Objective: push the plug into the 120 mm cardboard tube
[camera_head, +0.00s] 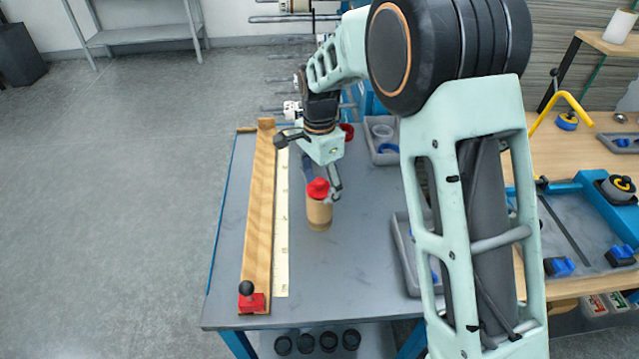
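The cardboard tube (319,214) stands upright on the grey table top, right of the wooden strip. A red plug (317,188) is at the tube's top end; how deep it sits in the tube cannot be told. My gripper (327,187) reaches down from above to the plug. One finger shows close along the plug's right side.
A wooden strip (259,210) with a red block and black knob (252,299) at its near end lies left, beside a pale ruler (282,230). Grey trays (405,254) stand right. Black round items (328,341) sit below the table. The table front is clear.

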